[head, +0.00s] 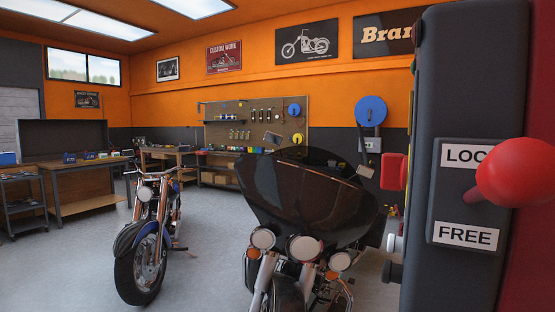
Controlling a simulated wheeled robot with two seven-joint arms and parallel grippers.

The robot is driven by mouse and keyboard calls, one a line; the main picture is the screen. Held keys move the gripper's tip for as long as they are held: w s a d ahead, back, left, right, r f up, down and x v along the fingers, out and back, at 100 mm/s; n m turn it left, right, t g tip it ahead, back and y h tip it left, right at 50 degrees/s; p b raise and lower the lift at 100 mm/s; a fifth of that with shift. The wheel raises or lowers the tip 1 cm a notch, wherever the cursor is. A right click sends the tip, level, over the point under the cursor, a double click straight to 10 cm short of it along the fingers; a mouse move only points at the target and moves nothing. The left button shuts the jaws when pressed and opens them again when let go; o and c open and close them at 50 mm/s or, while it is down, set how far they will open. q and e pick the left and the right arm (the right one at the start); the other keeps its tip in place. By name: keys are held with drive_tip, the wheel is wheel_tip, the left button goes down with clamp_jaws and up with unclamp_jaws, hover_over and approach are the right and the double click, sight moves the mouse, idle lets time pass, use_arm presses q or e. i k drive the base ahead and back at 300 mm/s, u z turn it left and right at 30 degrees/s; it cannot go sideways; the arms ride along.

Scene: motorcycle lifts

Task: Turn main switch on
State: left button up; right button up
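A dark control box (465,60) stands close in front of me at the right. On its face a panel has a white label reading "LOC", partly covered (460,156), and a white "FREE" label (465,234). A lever with a round red knob (520,172) sticks out between them, with the knob nearer the upper label. A red block-shaped part (393,172) projects from the box's left side, above a white part (394,243) and a black part (392,272). I cannot tell which is the main switch or its state. Neither gripper is in view.
A motorcycle with a large dark fairing (300,200) stands just left of the box. A blue motorcycle (148,240) stands farther left. Workbenches (85,180) and a pegboard (255,115) line the back. Grey floor (205,235) is clear between the motorcycles.

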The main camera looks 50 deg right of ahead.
sight(394, 165)
drive_tip(key=i, duration=0.7)
drive_tip(key=z, duration=1.4)
drive_tip(key=i, duration=0.15)
drive_tip(key=z, duration=1.75)
